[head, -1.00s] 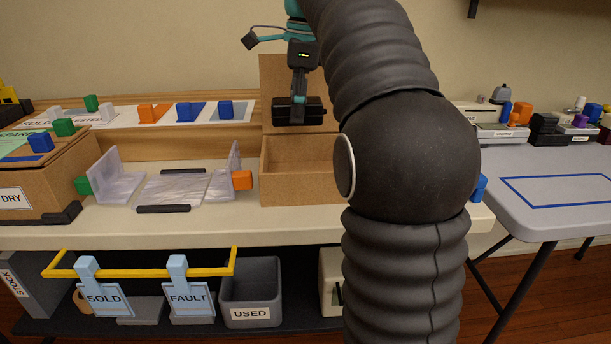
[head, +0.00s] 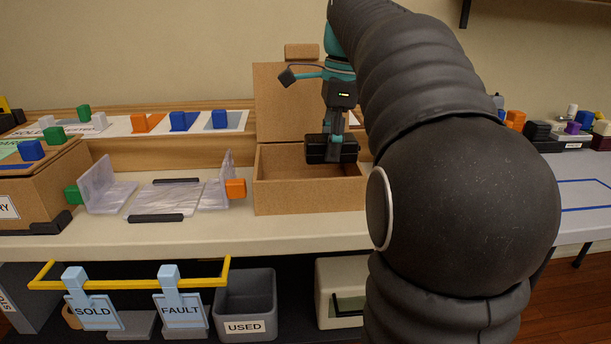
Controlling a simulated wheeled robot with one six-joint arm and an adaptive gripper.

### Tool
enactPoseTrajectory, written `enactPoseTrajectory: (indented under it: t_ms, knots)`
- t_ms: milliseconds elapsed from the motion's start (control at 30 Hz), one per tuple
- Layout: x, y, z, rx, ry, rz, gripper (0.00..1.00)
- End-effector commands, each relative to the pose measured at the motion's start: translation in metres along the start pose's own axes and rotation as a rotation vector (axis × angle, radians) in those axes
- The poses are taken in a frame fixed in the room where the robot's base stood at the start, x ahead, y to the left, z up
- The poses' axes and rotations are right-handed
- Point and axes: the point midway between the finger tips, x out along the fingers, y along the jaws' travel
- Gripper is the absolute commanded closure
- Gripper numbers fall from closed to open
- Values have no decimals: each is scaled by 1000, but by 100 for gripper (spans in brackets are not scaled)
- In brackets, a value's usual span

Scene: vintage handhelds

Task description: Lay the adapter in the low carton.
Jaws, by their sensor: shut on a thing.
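The adapter (head: 320,150) is a small black block. My gripper (head: 333,136) points down and is shut on it. The low carton (head: 300,197) is a brown open box on the bench, with its lid raised at the back. The adapter is at the right part of the carton's opening, above the front rim in the picture. I cannot tell whether its underside is below the rim level. The gripper's fingertips are partly hidden by the adapter, and the carton's floor is mostly hidden by its front wall.
My arm covers the right of the bench. Left of the carton stands a clear plastic shell (head: 165,201) with an orange block (head: 235,189) close to the carton. The raised lid (head: 285,100) stands behind. A grey USED bin (head: 247,295) is below.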

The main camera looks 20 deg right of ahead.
Motion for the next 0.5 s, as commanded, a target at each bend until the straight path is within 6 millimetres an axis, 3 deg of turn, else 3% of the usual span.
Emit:
enactPoseTrajectory:
  t_ms: [233,500]
  knots:
    - [28,-15,33,-3,0,1,95]
    - [42,-18,39,1,0,0,95]
